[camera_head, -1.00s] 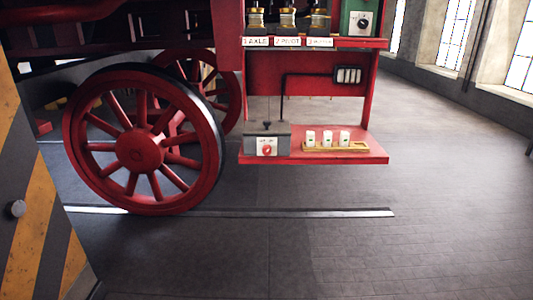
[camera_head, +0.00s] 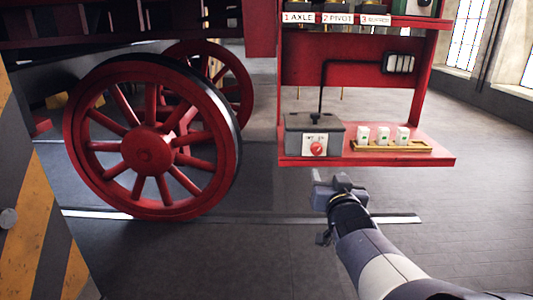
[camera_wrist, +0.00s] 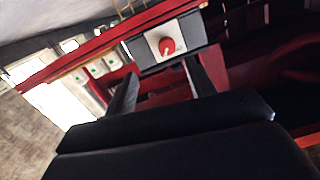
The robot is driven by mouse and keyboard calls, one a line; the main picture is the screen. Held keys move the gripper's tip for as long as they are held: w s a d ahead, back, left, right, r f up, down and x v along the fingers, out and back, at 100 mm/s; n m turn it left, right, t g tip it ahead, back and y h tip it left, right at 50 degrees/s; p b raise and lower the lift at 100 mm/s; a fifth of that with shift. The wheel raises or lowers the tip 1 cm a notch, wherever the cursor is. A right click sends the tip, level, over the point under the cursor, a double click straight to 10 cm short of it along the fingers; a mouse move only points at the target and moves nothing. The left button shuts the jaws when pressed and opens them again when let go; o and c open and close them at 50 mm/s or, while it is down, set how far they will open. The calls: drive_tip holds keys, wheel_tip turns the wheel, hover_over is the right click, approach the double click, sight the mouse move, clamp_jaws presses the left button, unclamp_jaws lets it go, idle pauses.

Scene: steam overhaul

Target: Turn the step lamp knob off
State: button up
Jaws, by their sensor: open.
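The step lamp knob (camera_head: 317,149) is a round red knob on a white plate, on the front of a grey box (camera_head: 300,122) at the left of the low red step shelf. The wrist view also shows the red knob (camera_wrist: 167,46) with a white pointer mark, beyond my fingers. My gripper (camera_head: 327,178) is below and in front of the box, apart from the knob. In the wrist view its two dark fingers (camera_wrist: 160,84) stand apart with nothing between them.
Several white switches (camera_head: 382,136) stand on a wooden strip right of the box. The red shelf edge (camera_head: 400,160) runs just above my gripper. A large red spoked wheel (camera_head: 148,150) stands to the left. A striped panel (camera_head: 30,200) is at the far left. Open floor lies right.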

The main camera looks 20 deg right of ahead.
sight(317, 151)
drive_tip(key=shift+t, duration=0.3)
drive_tip(key=x, duration=0.8)
drive_tip(key=r+p+x, duration=0.1)
drive_tip(key=x, duration=0.3)
drive_tip(key=shift+a, duration=0.3)
drive_tip(key=shift+c, duration=0.3)
drive_tip(key=c, duration=0.9)
